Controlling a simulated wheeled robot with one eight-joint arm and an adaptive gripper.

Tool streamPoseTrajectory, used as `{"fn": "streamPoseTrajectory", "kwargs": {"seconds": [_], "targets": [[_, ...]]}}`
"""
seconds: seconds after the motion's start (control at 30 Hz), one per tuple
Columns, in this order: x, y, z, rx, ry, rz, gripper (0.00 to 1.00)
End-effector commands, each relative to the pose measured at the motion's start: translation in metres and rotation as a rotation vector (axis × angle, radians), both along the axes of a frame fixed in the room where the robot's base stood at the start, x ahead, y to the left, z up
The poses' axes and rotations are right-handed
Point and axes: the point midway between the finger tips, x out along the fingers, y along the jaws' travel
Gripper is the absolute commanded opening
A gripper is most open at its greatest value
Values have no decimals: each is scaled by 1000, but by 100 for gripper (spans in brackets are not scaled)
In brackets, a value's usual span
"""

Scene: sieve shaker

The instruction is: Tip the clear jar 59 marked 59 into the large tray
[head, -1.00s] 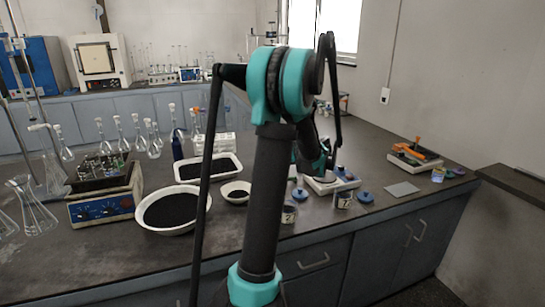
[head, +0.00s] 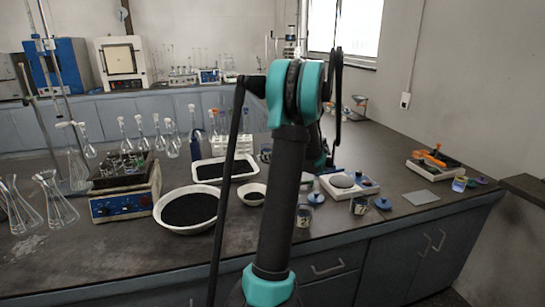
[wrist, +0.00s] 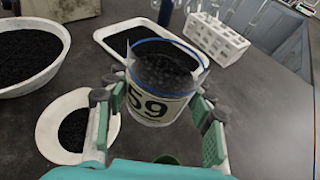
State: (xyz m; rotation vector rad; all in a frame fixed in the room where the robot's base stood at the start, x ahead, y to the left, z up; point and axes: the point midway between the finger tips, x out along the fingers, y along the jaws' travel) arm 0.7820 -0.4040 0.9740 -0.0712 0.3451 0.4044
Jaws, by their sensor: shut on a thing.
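My gripper (wrist: 157,104) is shut on the clear jar 59 (wrist: 150,108) in the wrist view, one finger on each side. The jar has a blue rim, a white label marked 59 and dark grains inside. It looks roughly upright, above the bench. A white rectangular tray (wrist: 108,35) with black grains lies just beyond the jar, partly hidden by it; it also shows in the head view (head: 194,178). A large round white basin (wrist: 61,72) with black grains is at the left. Which of these is the large tray, I cannot tell. My arm hides most of the gripper in the head view.
A small white dish (wrist: 47,141) with dark grains is left of the gripper. A white rack (wrist: 215,38) stands at the upper right. In the head view, a blue sieve shaker (head: 124,203), glass flasks (head: 57,203), labelled jars (head: 304,216) and a balance (head: 348,184) stand around.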

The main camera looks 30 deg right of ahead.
Motion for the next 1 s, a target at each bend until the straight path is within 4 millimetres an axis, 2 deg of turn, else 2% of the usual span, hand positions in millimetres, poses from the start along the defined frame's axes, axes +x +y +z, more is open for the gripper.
{"fn": "streamPoseTrajectory", "kwargs": {"seconds": [1.0], "targets": [[87,28,-13,0,0,84,18]]}}
